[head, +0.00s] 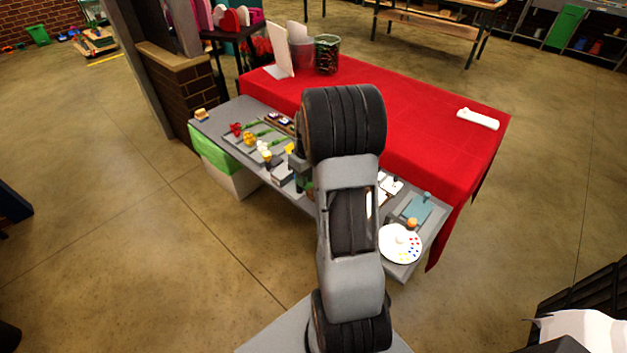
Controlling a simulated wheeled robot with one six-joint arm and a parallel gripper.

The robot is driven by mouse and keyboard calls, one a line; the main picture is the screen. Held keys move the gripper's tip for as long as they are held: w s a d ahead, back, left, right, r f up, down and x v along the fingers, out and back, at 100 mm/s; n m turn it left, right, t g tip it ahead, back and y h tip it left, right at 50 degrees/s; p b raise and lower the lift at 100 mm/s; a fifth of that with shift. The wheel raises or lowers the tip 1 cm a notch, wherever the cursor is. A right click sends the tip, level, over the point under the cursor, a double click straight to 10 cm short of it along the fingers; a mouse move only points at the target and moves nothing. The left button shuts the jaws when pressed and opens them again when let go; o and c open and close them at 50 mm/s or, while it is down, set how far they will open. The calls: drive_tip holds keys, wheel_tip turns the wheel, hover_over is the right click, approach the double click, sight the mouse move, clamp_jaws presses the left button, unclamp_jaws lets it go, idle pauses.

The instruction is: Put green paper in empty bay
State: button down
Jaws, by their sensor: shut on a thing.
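My arm stands in the middle of the head view and covers the centre of the grey work table (400,274). My gripper's fingers are hidden behind the arm, so I cannot see what is between them. A bright green sheet-like surface (216,153) shows at the left front of the table, above a pale box (235,182). I cannot tell whether it is the green paper. A small dark green patch shows beside the arm, too small to identify. No empty bay can be made out.
A tray with red, yellow and white flowers (263,147) lies on the table's left part. A paint palette (400,244) and a blue-grey board (417,208) lie at the right. Behind is a red-covered table (430,150) with a white object (478,119). A brick pillar (178,90) stands at left.

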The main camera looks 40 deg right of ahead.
drive_tip(key=shift+s+d+r+n+b, duration=0.2)
drive_tip(key=shift+s+d+r, duration=0.15)
drive_tip(key=shift+d, duration=0.2)
drive_tip(key=shift+s+d+r+n+b, duration=0.2)
drive_tip(key=shift+s+d, duration=0.1)
drive_tip(key=shift+d, duration=0.2)
drive_tip(key=shift+f+b, duration=2.8)
drive_tip(key=shift+f, duration=1.2)
drive_tip(key=shift+f, duration=0.25)
drive_tip(key=shift+c, duration=2.4)
unclamp_jaws()
drive_tip(key=shift+r+p, duration=2.35)
drive_tip(key=shift+r, duration=1.2)
